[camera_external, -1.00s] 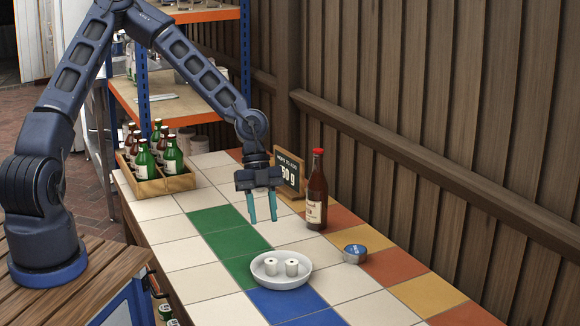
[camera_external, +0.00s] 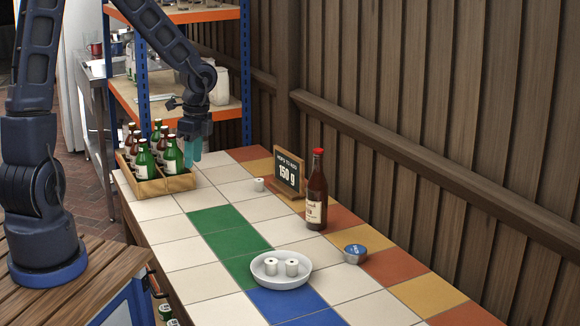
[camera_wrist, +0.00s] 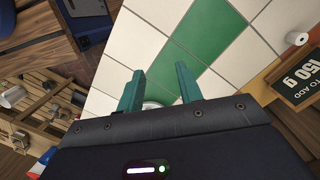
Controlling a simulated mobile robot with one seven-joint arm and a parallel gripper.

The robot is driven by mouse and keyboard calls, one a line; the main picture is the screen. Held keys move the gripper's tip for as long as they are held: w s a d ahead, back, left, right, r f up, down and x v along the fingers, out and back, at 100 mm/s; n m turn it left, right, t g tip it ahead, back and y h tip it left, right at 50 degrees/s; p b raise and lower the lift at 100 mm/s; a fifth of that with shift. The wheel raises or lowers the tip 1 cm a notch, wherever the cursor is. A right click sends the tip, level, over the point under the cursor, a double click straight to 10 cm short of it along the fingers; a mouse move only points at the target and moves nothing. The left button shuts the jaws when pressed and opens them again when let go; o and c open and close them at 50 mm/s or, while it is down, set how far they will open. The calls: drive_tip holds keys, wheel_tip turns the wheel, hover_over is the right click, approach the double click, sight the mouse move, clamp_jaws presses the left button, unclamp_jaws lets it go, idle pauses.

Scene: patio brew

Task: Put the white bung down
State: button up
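Two more white bungs, a left one (camera_external: 271,266) and a right one (camera_external: 292,267), stand in the white bowl (camera_external: 281,284). My gripper (camera_external: 193,160) is above the table's far left part, beside the bottle crate and well left of the lone bung. In the wrist view its teal fingers (camera_wrist: 160,88) are apart. A small pale rounded shape shows between them; I cannot tell what it is.
The crate (camera_external: 166,186) of brown and green bottles stands at the left. The sign (camera_external: 289,172), a brown bottle (camera_external: 316,195) and a blue-topped tin (camera_external: 355,253) stand on the right side. The green tiles (camera_external: 230,242) are clear.

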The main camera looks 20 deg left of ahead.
drive_tip(key=s+a+r+n+t, duration=0.25)
drive_tip(key=a+r+n, duration=0.55)
drive_tip(key=a+r, duration=0.4)
drive_tip(key=s+a+r+n+t+h, duration=0.1)
drive_tip(key=s+a+r+n+t, duration=0.1)
drive_tip(key=s+a+r+n, duration=0.7)
drive_tip(key=shift+s+a+r+n+t, duration=0.15)
drive_tip(key=shift+s+r+n+t, duration=0.3)
drive_tip(key=shift+s, duration=1.5)
